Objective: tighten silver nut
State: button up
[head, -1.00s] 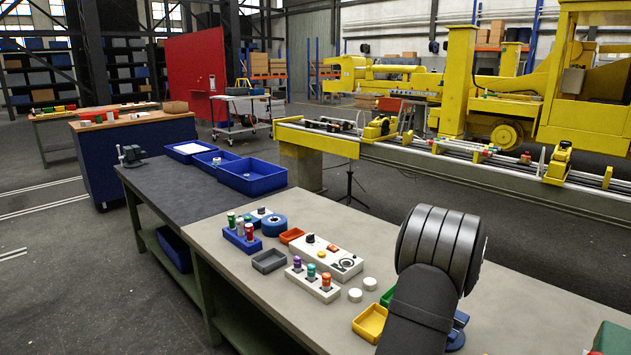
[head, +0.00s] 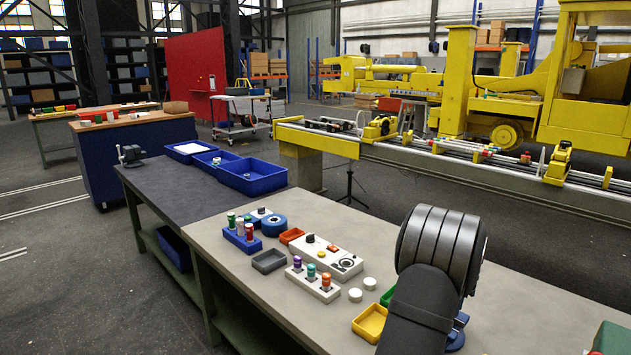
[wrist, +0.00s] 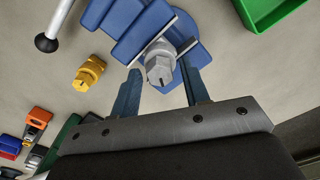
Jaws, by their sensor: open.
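The silver nut (wrist: 160,65) shows in the wrist view, on a silver fitting at the jaws of a blue vise (wrist: 142,30). My gripper (wrist: 160,80) is open, with one blue finger on each side of the nut and slightly below it in the picture. Gaps show between the fingers and the nut; their depth relative to it is hard to tell. In the head view my dark arm hides the gripper and the nut. Only a bit of the blue vise (head: 459,322) shows beside the arm.
A brass fitting (wrist: 88,73) lies left of the vise, near the vise's black-knobbed handle (wrist: 46,42). A green bin (wrist: 275,10) is at the upper right. In the head view a yellow bin (head: 370,323) and a white control box (head: 327,257) stand left of my arm.

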jog(key=n, duration=1.2)
dwell(0.5)
grip_shut()
jog(key=m, duration=0.4)
jog(key=shift+m, duration=0.3)
jog(key=m, duration=0.5)
jog(key=shift+m, duration=0.3)
grip_release()
